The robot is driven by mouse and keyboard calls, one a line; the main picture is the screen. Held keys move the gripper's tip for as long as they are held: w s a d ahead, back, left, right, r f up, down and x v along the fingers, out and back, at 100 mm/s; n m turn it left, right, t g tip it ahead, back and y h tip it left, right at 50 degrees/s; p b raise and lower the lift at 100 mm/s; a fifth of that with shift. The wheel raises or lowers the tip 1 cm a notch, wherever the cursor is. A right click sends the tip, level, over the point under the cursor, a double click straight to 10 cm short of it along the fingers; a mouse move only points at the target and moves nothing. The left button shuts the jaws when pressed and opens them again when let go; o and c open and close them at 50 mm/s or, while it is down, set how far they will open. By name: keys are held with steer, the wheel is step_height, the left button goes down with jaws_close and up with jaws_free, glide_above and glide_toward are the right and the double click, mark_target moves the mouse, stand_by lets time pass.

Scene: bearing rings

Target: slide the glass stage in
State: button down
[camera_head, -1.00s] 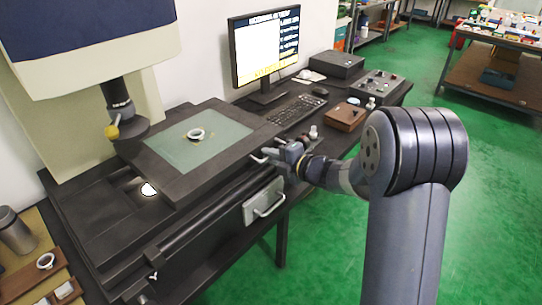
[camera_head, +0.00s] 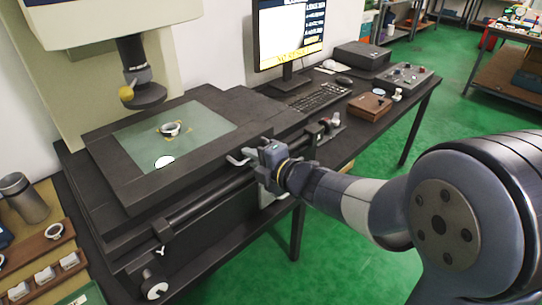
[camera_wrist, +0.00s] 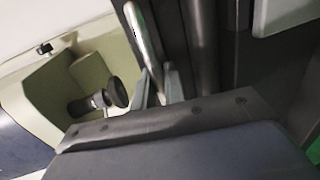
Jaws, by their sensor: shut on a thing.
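The glass stage is a greenish pane (camera_head: 205,135) in a wide dark frame (camera_head: 165,192). A small metal ring (camera_head: 170,128) lies on the glass. A bright light spot (camera_head: 164,162) shows at the pane's near left edge. My gripper (camera_head: 257,159) is at the frame's front right edge, shut on the metal stage handle (camera_head: 238,158). In the wrist view the handle (camera_wrist: 143,35) runs down to my fingers (camera_wrist: 160,85), whose grip is partly hidden. The dark lens (camera_head: 142,92) hangs above the stage's back left; it also shows in the wrist view (camera_wrist: 115,93).
A rail (camera_head: 205,205) runs along the bench front below the stage. Monitor (camera_head: 290,35), keyboard (camera_head: 318,99), wooden box (camera_head: 369,106) and control box (camera_head: 404,76) stand to the right. A rack with rings and blocks (camera_head: 45,250) lies front left. Green floor is free at the right.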

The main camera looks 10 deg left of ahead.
steer(key=shift+s+a+f+b, duration=0.1)
steer(key=shift+s+a+b, duration=0.35)
steer(key=shift+s+a, duration=0.35)
steer(key=shift+s+a+b, duration=0.4)
steer(key=shift+s+a, duration=0.15)
steer(key=shift+s, duration=0.45)
steer(key=c, duration=1.6)
jaws_free()
steer(key=shift+a, duration=0.1)
steer(key=shift+p+v, duration=1.1)
steer(key=shift+v, duration=4.35)
